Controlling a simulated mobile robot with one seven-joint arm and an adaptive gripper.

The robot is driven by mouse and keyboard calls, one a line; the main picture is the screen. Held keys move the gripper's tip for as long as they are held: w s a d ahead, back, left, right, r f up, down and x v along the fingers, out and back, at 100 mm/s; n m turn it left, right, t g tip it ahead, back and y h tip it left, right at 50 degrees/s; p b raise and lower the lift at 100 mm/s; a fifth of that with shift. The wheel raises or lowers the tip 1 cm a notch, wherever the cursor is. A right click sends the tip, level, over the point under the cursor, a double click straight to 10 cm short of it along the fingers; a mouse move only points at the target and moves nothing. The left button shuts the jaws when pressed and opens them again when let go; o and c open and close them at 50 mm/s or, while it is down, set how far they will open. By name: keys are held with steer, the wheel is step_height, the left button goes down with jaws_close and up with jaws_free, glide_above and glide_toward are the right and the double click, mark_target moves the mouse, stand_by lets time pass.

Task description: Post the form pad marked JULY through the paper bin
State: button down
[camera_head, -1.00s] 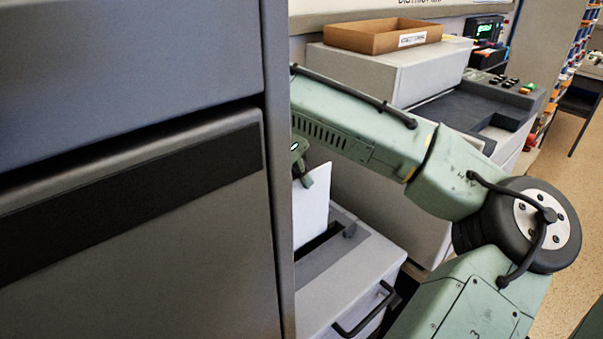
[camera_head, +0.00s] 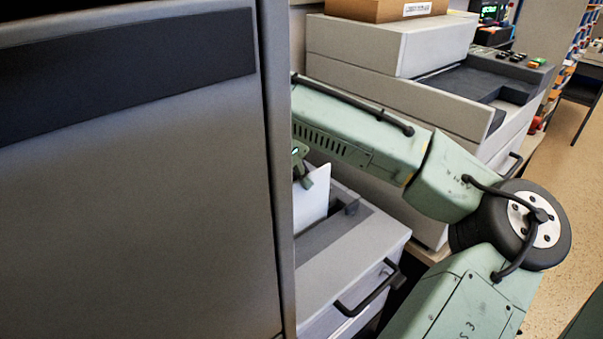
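My gripper (camera_head: 304,168) is partly hidden behind the dark grey cabinet edge; one green finger shows against the top of a white sheet-like pad (camera_head: 314,200). The pad hangs upright from the gripper, and its left part is hidden. No JULY marking can be read on its visible face. The paper bin (camera_head: 370,240) is a light grey box with a darker grey top strip and a dark slot (camera_head: 337,207). The pad's lower edge overlaps the slot area in the picture; I cannot tell whether it is inside the slot or in front of it.
A large grey cabinet (camera_head: 150,200) fills the left side and blocks the view. The bin has a black front handle (camera_head: 368,290). A grey machine (camera_head: 400,100) stands behind my arm, with a cardboard tray (camera_head: 385,8) on top. Open floor (camera_head: 555,200) lies at right.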

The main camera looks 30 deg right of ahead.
mark_target(301, 192)
steer(key=shift+f+b, duration=1.05)
steer(key=shift+f, duration=0.85)
steer(key=c, duration=1.7)
jaws_free()
steer(key=shift+r, duration=0.15)
step_height(301, 192, up, 7)
steer(key=p, duration=0.6)
steer(key=shift+p, duration=0.3)
steer(key=shift+s+f, duration=0.1)
steer(key=shift+f, duration=0.1)
